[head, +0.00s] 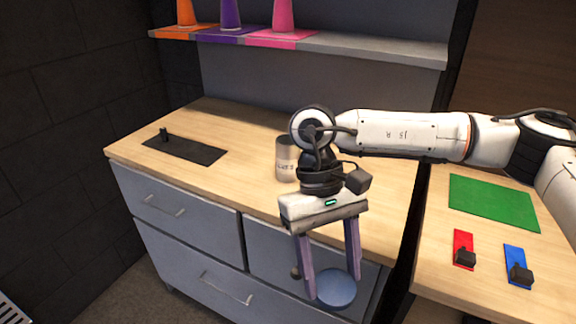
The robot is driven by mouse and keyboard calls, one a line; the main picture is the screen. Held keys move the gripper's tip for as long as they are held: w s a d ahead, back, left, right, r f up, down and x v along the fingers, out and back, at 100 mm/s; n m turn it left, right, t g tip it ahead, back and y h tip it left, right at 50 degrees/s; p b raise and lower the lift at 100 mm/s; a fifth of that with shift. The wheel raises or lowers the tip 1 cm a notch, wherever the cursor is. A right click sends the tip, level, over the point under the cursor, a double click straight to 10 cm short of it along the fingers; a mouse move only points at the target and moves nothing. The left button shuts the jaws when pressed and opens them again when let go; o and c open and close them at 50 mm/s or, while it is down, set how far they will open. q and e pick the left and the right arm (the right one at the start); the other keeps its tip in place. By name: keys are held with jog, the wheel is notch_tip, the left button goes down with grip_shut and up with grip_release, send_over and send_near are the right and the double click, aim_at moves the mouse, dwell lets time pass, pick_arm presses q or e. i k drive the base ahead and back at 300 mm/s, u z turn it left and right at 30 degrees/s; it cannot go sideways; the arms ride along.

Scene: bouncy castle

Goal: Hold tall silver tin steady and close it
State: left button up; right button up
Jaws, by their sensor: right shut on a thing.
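The silver tin (286,165) stands upright on the wooden counter, left of my right wrist. It has a dark label marking on its side, and my right arm partly covers its upper right. My right gripper (332,287) points down in front of the counter's front edge, to the right of and nearer than the tin. Its two purple fingers are spread around a round blue-grey lid (337,290), which it holds at the fingertips in front of the drawers, apart from the tin. My left gripper is not in view.
A black plate with a small upright peg (185,150) lies on the counter's left. Orange (186,14), purple (231,16) and pink (284,18) cones stand on the shelf behind. A right-hand table holds a green mat (492,202) and red (463,244) and blue (514,257) plates.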

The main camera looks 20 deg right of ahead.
aim_at(287, 154)
jog(key=u, duration=1.75)
jog(key=k, duration=0.85)
jog(key=z, duration=1.9)
jog(key=i, duration=0.5)
